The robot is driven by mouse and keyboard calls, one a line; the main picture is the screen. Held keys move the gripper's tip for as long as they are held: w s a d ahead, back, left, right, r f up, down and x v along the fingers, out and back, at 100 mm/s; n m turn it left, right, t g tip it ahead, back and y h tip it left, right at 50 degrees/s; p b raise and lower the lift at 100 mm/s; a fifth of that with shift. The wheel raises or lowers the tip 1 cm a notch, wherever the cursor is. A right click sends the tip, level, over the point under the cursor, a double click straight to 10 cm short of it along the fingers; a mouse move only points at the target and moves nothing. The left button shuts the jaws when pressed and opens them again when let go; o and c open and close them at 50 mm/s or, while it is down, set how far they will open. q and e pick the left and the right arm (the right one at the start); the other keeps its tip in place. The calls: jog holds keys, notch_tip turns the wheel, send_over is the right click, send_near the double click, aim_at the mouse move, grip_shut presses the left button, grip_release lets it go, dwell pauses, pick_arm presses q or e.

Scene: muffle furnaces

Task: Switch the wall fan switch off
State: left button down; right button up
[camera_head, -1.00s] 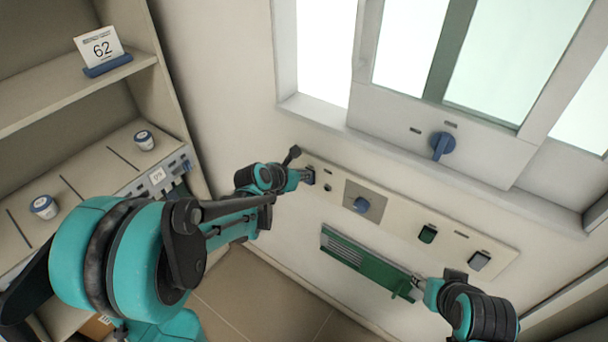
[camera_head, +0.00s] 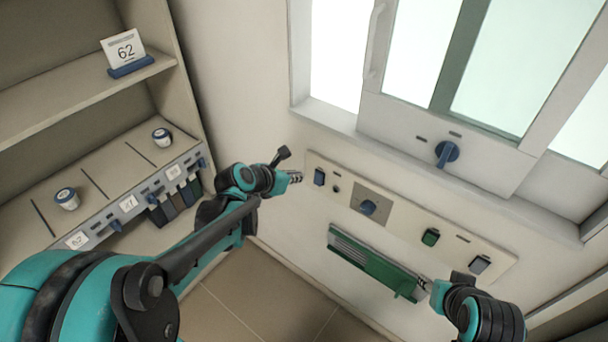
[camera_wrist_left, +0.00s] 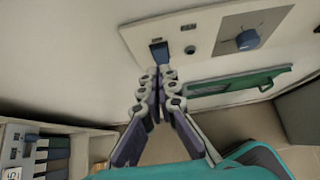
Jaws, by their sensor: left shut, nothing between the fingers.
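A pale control panel (camera_head: 397,222) is fixed to the wall below the window. At its left end is a blue rocker switch (camera_head: 319,177), also seen in the wrist view (camera_wrist_left: 159,52). A green rocker (camera_head: 430,237) and a grey rocker (camera_head: 479,264) are farther right; I cannot read which switch is labelled for the fan. My left gripper (camera_head: 296,177) is shut and empty, just left of the blue rocker with a small gap. In the wrist view its fingertips (camera_wrist_left: 158,74) are just below the rocker. My right gripper (camera_head: 424,286) is beside the green holder; its fingers are unclear.
A blue knob (camera_head: 367,207) is on the panel, and another (camera_head: 446,153) is under the window. A green wall holder (camera_head: 372,263) hangs below the panel.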

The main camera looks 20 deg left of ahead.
pick_arm(q)
jog(key=v, duration=0.2)
jog(key=shift+s+r, duration=0.1)
jog(key=shift+r, duration=0.3)
jog(key=s+d+f+m+g+y, duration=0.1)
jog(key=s+m, duration=0.8)
jog(key=m, duration=0.7)
jog(key=s+d+m+g+y, duration=0.1)
jog(key=s+d+m+y, duration=0.1)
jog(key=s+m, duration=0.8)
jog(key=m, duration=0.6)
jog(key=shift+s+f+g+y, duration=0.3)
jog(key=shift+s+f+g, duration=0.05)
jog(key=shift+f+g, duration=0.05)
